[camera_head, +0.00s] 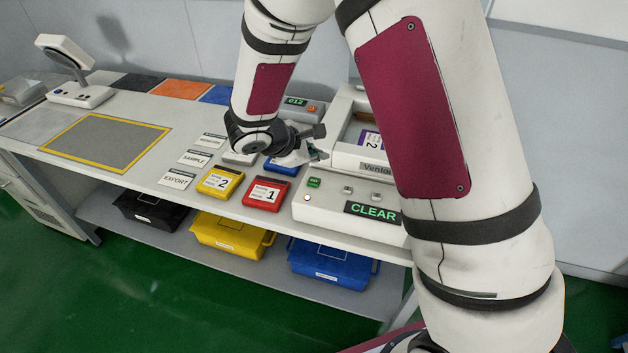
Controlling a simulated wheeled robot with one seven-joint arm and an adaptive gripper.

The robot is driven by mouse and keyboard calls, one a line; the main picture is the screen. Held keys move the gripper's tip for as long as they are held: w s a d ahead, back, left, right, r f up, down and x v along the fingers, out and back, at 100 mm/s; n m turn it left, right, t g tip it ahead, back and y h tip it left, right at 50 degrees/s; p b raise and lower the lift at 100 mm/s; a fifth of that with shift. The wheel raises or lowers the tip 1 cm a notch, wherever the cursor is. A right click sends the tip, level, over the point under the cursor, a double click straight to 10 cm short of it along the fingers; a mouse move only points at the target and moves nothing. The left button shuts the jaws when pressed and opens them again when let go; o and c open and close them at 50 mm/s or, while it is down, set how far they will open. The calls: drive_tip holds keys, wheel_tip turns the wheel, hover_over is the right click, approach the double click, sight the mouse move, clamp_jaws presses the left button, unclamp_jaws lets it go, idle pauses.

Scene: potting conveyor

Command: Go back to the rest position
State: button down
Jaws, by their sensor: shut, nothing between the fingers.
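My gripper (316,151) shows small in the middle of the view, at the end of my white arm with dark red panels. It is shut and I see nothing held in it. It hangs over the work table, above the blue block and beside the white machine labelled Venlo (345,170). The blue block (283,167) is partly hidden under it. I cannot tell the exact gap between the fingertips and the machine.
The table holds a yellow block marked 2 (220,182), a red block marked 1 (267,192), a control panel reading CLEAR (373,212), a yellow-edged grey mat (70,139) and a lamp-like device (80,94). Black (150,210), yellow (232,235) and blue (331,262) bins stand below.

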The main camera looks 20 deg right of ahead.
drive_tip(key=s+d+r+m+g+y, duration=0.1)
drive_tip(key=s+d+r+m, duration=0.25)
drive_tip(key=s+r, duration=0.3)
drive_tip(key=s+d+r+m+g+y, duration=0.1)
drive_tip(key=s+d+r+m, duration=0.1)
drive_tip(key=s+r+m, duration=0.45)
drive_tip(key=s+a+r+m+t+y, duration=0.1)
drive_tip(key=s+a+r+m+y, duration=0.1)
drive_tip(key=s, duration=0.5)
drive_tip(key=s+a+r+m+t+y, duration=0.2)
drive_tip(key=s+a+r+m+y, duration=0.1)
drive_tip(key=s+r, duration=0.4)
drive_tip(key=shift+s+a+r+y, duration=0.3)
drive_tip(key=shift+s+a+y, duration=0.05)
drive_tip(key=shift+y, duration=0.15)
idle(4.8)
